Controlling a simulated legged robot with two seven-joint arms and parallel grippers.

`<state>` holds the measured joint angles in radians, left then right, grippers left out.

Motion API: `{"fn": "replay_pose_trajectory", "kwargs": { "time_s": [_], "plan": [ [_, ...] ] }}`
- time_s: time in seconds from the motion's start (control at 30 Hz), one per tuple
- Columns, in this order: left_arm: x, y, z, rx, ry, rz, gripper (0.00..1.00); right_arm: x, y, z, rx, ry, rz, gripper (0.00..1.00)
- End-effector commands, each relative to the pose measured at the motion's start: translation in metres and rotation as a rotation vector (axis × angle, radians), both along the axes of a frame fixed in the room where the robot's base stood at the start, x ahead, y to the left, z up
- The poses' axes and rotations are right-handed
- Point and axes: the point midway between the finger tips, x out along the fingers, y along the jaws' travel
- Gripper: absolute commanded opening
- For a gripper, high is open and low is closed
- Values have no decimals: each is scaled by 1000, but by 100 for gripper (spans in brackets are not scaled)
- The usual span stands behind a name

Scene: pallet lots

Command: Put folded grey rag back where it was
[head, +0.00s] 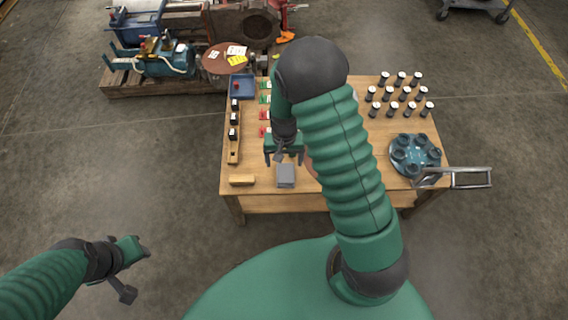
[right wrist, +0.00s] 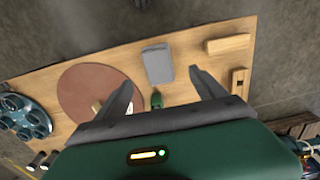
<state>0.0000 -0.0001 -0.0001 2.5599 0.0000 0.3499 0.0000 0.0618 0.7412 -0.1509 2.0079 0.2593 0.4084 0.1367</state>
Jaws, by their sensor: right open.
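The folded grey rag (head: 286,175) lies flat on the wooden table near its front edge. It also shows in the right wrist view (right wrist: 158,63), just beyond the fingertips and apart from them. My right gripper (head: 284,160) is open and empty, its fingers pointing down over the table just behind the rag. In the right wrist view its two fingers (right wrist: 160,80) stand wide apart. My left gripper (head: 133,268) hangs over the floor at the lower left, away from the table; its jaws are unclear.
A wooden block (head: 241,180) lies left of the rag. A brown disc (right wrist: 92,95) lies beside it, mostly hidden by my arm in the head view. A round blue tray (head: 415,155) with dark cups and several black bottles (head: 401,93) stand right. A blue bin (head: 242,87) stands back left.

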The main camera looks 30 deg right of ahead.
Motion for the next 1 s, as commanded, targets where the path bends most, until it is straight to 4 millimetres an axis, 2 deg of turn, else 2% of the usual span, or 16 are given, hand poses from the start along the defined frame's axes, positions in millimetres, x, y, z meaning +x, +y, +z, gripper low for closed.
{"fn": "replay_pose_trajectory", "kwargs": {
  "time_s": [0.07, 0.17, 0.3, 0.4, 0.57, 0.87, 1.0],
  "plan": [
    [0, 0, 2, 0, 0, 0, 36, -1, 5, 15, 2, -13, 25, 80],
    [0, 0, 1, 0, 1, 0, 36, -12, 24, 52, 5, -61, 124, 80],
    [0, 0, 1, 0, 0, 0, 36, -48, 55, 110, -15, -150, 339, 80],
    [0, 0, 0, 0, 0, 0, 36, -74, 68, 133, -41, -196, 465, 80],
    [0, 0, 0, 0, 0, 0, 36, -91, 74, 143, -64, -223, 550, 80],
    [0, 0, 1, 0, 0, 0, 36, -90, 74, 143, -64, -223, 548, 80],
    [0, 0, 1, 0, 0, 0, 36, -90, 74, 143, -64, -223, 548, 64]
  ]
}}
